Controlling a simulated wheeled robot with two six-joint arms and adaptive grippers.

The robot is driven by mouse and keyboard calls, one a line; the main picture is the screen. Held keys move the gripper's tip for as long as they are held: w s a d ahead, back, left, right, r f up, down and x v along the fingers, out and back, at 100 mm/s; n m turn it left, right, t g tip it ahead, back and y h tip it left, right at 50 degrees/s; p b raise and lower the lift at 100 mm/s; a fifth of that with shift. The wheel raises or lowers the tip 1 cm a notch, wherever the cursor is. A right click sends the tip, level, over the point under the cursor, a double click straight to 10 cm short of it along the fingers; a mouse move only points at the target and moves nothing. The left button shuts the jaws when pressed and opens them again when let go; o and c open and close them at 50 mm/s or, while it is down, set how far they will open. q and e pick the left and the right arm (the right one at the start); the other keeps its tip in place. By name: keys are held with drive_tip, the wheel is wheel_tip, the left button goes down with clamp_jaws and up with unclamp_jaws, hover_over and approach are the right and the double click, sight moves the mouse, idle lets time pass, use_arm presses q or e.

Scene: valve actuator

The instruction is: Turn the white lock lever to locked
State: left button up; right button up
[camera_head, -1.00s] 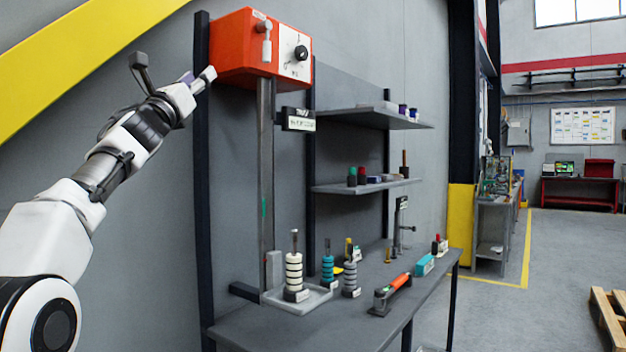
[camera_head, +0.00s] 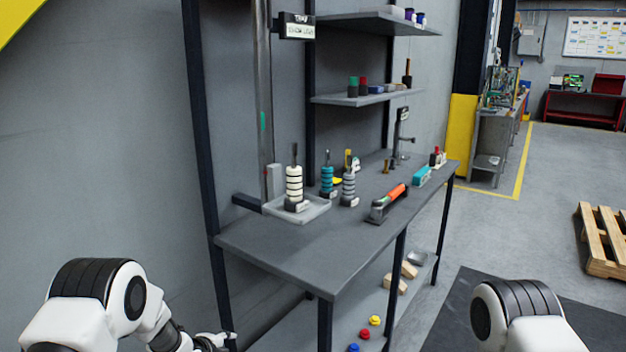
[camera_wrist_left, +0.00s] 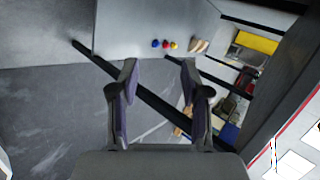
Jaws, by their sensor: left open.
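The white lock lever and its orange actuator box are out of view now; only the lower part of the metal post (camera_head: 261,90) shows at the top of the head view. My left gripper (camera_wrist_left: 159,72) is open and empty in the left wrist view, its two dark fingers spread apart. In the head view my left arm is low at the bottom left, with its gripper partly cut off by the frame edge, beside the bench's front left leg. My right arm shows at the bottom right; its gripper is outside the frame.
Shelves (camera_head: 365,98) hang above. Coloured knobs (camera_head: 364,334) lie on the lower shelf. A wooden pallet (camera_head: 602,240) lies on the floor at right.

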use_arm(q)
drive_tip(key=s+f+n+g, duration=0.2)
drive_tip(key=s+f, duration=0.2)
drive_tip(key=s, duration=0.4)
drive_tip(key=s+f+n+g, duration=0.1)
drive_tip(key=s+f+n, duration=0.2)
drive_tip(key=s+f, duration=0.3)
drive_tip(key=s+a+r+n+g+y, duration=0.1)
drive_tip(key=s+n+g, duration=0.2)
drive_tip(key=s+n, duration=0.5)
drive_tip(key=s+a+r+n+g+y, duration=0.1)
drive_tip(key=s+n+g, duration=0.2)
drive_tip(key=s, duration=2.1)
drive_tip(key=n, duration=0.5)
drive_tip(key=shift+s+a+r+n+y+p, duration=0.2)
drive_tip(key=shift+a+n+y+p, duration=0.1)
drive_tip(key=shift+a+n+p, duration=0.1)
